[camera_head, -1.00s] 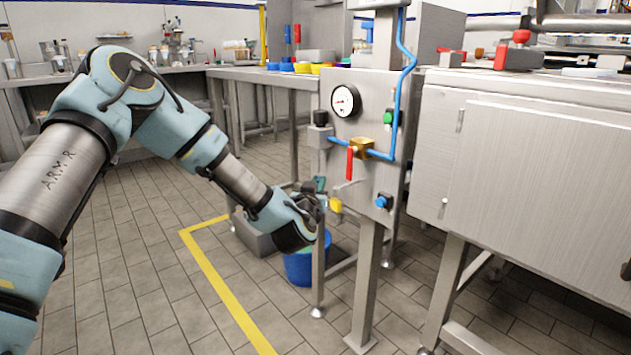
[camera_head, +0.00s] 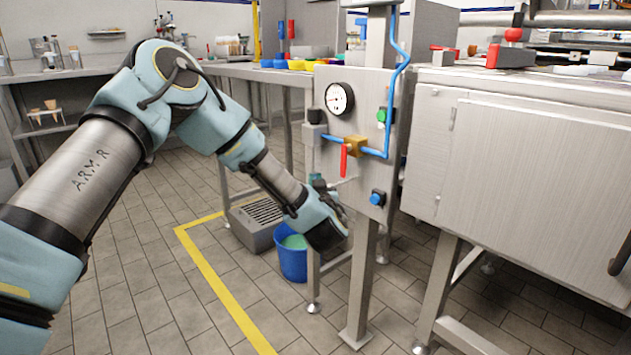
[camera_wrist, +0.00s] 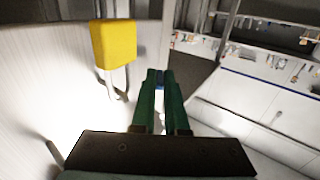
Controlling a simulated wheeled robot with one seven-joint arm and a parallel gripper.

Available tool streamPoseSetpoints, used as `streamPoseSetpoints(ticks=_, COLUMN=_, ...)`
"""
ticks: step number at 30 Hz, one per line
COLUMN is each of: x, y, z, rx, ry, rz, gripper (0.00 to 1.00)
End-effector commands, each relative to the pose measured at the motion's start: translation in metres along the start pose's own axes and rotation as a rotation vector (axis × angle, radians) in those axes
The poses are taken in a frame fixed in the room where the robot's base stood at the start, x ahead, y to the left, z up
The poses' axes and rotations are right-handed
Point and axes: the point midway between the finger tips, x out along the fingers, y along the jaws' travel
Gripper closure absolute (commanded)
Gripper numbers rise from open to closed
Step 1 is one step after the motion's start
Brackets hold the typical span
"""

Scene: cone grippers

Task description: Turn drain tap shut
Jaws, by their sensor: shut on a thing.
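A yellow handle-like block (camera_wrist: 113,43) with thin metal prongs below it shows at the left of the wrist view, in front of a bright steel surface. It is apart from my fingers, and my wrist hides it in the head view. My gripper (camera_wrist: 160,80) has green fingers drawn close together. A small blue thing (camera_wrist: 160,76) shows between their tips; I cannot tell if it is part of the drain tap.
A blue bucket (camera_head: 291,265) with greenish contents stands below my wrist, beside a grey grated box (camera_head: 257,220). The panel carries a gauge (camera_head: 339,99), a red lever (camera_head: 344,160) and a blue knob (camera_head: 377,198). A steel cabinet (camera_head: 530,165) stands right; the left floor is clear.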

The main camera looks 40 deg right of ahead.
Motion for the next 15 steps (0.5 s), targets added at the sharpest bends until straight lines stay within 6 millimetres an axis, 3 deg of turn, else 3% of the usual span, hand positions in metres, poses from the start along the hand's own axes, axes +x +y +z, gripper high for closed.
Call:
streamPoseSetpoints(ticks=1, x=0.0004, y=-0.0002, z=-0.0007, rx=0.000, ry=0.002, rz=0.000, gripper=0.87)
streamPoseSetpoints(ticks=9, x=0.0003, y=0.0000, z=-0.0004, rx=0.000, ry=0.001, rz=0.001, gripper=0.59)
streamPoseSetpoints(ticks=15, x=0.0000, y=0.0008, z=-0.0003, rx=-0.001, ry=0.000, rz=0.003, gripper=0.59)
